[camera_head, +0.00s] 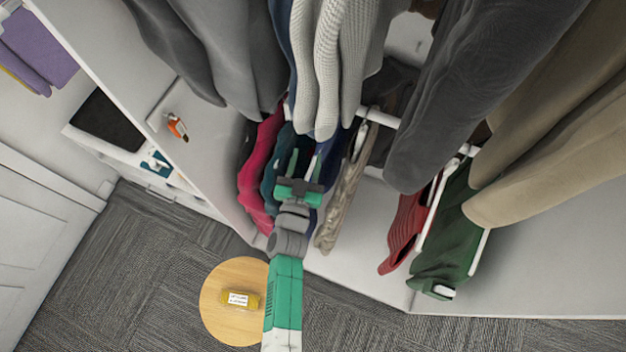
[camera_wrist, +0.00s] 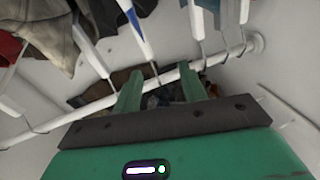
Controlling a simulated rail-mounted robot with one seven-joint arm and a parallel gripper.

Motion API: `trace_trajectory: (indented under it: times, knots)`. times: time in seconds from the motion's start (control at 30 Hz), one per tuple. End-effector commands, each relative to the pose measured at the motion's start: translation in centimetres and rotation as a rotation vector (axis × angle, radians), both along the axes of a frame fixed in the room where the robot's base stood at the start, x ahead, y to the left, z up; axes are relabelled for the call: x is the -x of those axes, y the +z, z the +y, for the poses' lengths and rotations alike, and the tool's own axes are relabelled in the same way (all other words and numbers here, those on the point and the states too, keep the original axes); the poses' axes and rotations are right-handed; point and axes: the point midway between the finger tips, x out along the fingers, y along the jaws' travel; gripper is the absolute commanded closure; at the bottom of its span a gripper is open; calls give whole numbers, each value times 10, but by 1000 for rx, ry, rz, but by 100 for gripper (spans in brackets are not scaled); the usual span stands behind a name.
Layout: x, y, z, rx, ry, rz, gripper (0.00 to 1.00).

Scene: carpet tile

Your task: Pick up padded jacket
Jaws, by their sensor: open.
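Several garments hang on white hangers in the closet, and I cannot tell for sure which is the padded jacket. Candidates near my gripper are a crimson garment (camera_head: 254,181), a dark teal one (camera_head: 270,178) and a beige one (camera_head: 344,192). A red ribbed garment (camera_head: 402,233) and a dark green one (camera_head: 446,236) hang further right. My gripper (camera_head: 302,165) is open, among the lower hanging garments beside the teal one. In the wrist view its two green fingers (camera_wrist: 160,88) stand apart below the white rail (camera_wrist: 108,101), with no garment clearly between them.
Long grey garments (camera_head: 452,85), a white knit (camera_head: 328,65) and tan garments (camera_head: 555,130) hang in front above, hiding part of the rail. A small orange-and-white bottle (camera_head: 177,127) stands on a shelf at left. A round wooden stool (camera_head: 225,318) holds a yellow item (camera_head: 240,299).

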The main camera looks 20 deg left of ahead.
Motion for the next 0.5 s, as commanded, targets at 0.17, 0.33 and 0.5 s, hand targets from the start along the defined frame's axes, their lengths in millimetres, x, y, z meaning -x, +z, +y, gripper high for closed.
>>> trace_trajectory:
  times: [0.17,0.33,0.5]
  knots:
    - [-43,12,-96,66,-199,65,58]
    - [-46,13,-103,79,-209,73,58]
    - [-63,9,-104,77,-209,70,58]
